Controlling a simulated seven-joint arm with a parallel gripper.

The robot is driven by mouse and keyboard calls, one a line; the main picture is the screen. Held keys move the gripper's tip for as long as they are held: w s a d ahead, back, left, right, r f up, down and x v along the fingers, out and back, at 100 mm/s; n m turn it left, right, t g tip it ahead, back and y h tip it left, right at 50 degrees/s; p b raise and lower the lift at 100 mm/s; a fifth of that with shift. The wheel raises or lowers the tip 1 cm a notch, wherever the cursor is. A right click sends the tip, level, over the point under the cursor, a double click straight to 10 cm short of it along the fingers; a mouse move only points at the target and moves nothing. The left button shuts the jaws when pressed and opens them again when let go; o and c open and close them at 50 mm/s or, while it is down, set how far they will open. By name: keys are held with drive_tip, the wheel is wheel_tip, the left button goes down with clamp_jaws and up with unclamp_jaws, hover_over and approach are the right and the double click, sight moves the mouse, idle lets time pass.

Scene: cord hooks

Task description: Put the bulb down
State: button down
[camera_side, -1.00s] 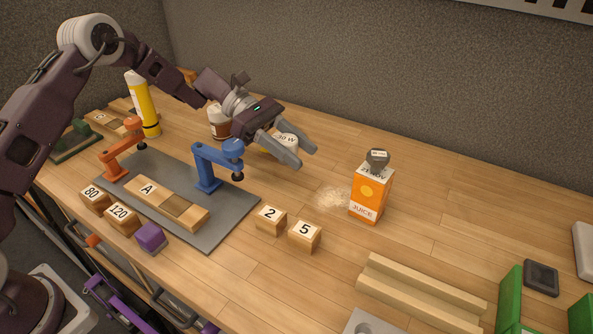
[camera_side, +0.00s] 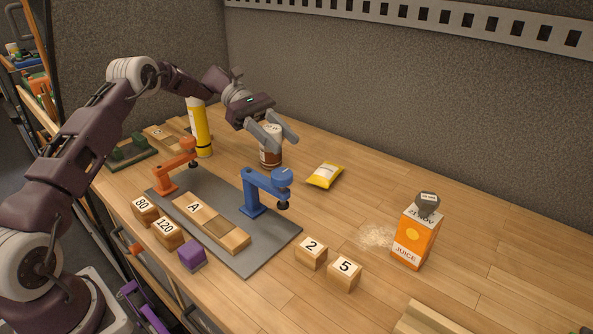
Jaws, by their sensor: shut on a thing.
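My gripper (camera_side: 277,136) is above the table behind the blue clamp, with its two grey fingers pointing down to the right. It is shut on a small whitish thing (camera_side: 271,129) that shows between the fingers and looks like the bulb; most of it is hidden. A brown and white jar (camera_side: 270,158) stands on the table just below and behind the fingers. The gripper overlaps its top in the picture, and I cannot tell whether they touch.
A blue clamp (camera_side: 265,190) and an orange clamp (camera_side: 176,168) stand on a grey mat (camera_side: 262,250). A yellow packet (camera_side: 325,175) lies right of the jar. A yellow bottle (camera_side: 200,130) stands left. A juice carton (camera_side: 416,238) stands beside spilled powder (camera_side: 376,236). Table behind the carton is clear.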

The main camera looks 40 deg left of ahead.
drive_tip(key=shift+a+r, duration=0.15)
drive_tip(key=shift+r, duration=0.2)
wheel_tip(320, 180, up, 5)
drive_tip(key=m+g, duration=0.1)
drive_tip(key=g, duration=0.1)
hover_over(293, 301)
wheel_tip(293, 301, down, 18)
drive_tip(key=shift+r, duration=0.25)
drive_tip(key=shift+f, duration=0.1)
drive_tip(key=c, duration=0.8)
unclamp_jaws()
